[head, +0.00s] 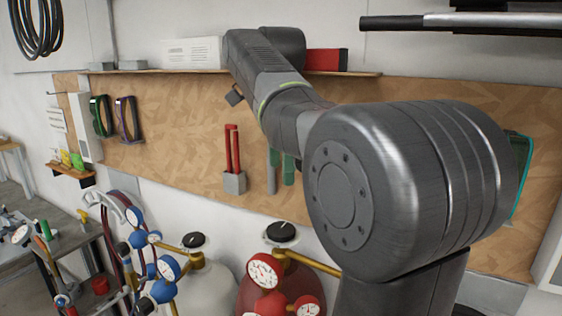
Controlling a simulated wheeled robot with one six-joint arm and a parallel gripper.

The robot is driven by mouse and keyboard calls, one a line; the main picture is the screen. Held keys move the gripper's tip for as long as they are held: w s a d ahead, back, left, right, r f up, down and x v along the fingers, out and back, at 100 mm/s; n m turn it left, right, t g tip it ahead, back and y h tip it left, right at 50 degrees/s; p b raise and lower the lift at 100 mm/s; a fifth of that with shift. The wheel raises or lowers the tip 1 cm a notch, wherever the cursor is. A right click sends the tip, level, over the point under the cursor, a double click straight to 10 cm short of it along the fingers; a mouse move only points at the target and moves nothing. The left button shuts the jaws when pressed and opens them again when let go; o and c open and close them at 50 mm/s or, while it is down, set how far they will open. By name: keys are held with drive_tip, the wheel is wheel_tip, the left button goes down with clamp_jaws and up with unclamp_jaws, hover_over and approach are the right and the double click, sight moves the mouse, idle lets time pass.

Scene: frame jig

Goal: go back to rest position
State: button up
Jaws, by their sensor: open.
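My arm (400,190) fills the right and middle of the head view. Its forearm reaches up and away to the left, in front of the pegboard wall. Only a small dark piece, which looks like a part of my gripper (235,96), shows past the left side of the forearm. The rest of the gripper is hidden behind the arm. I see nothing held at that piece.
A wall shelf (390,74) with a white box (192,53) and a red box (326,60) runs behind the arm. Gas cylinders with gauges (263,271) stand below. A workbench (75,247) is at left. A dark bar (420,22) is at upper right.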

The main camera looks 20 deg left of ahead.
sight(281, 228)
drive_tip(key=shift+f, duration=0.1)
idle(0.3)
wheel_tip(281, 228, down, 14)
drive_tip(key=shift+r+p, duration=0.1)
drive_tip(key=shift+p, duration=0.25)
idle(0.3)
